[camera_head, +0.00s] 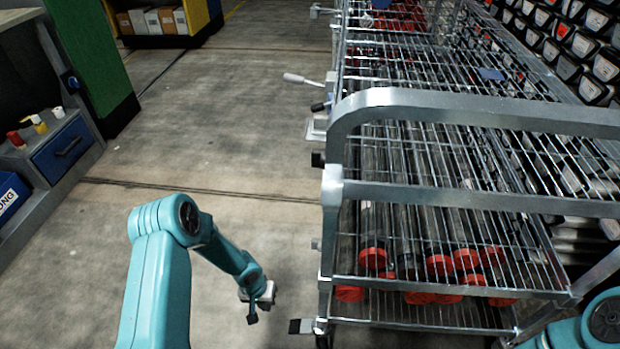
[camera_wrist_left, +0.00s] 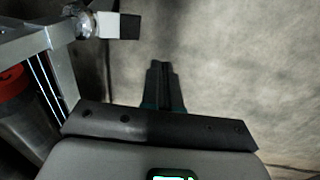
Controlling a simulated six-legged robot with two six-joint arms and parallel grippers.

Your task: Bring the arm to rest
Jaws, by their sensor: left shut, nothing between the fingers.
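My left arm comes in from the lower left in the head view, a teal arm bent at the elbow and reaching down over bare floor. Its gripper (camera_head: 253,314) hangs just left of the metal rack (camera_head: 328,240), apart from it. In the left wrist view the dark fingers (camera_wrist_left: 162,80) are together, with nothing between them, over grey floor. Part of my right arm shows at the lower right corner of the head view; its gripper is out of view.
The wire rack holds several dark tubes with red caps (camera_head: 372,258). A lever handle (camera_head: 298,78) and small brackets jut from its left side. A blue-drawer bench (camera_head: 62,150) stands at far left. The floor (camera_head: 230,120) between is clear.

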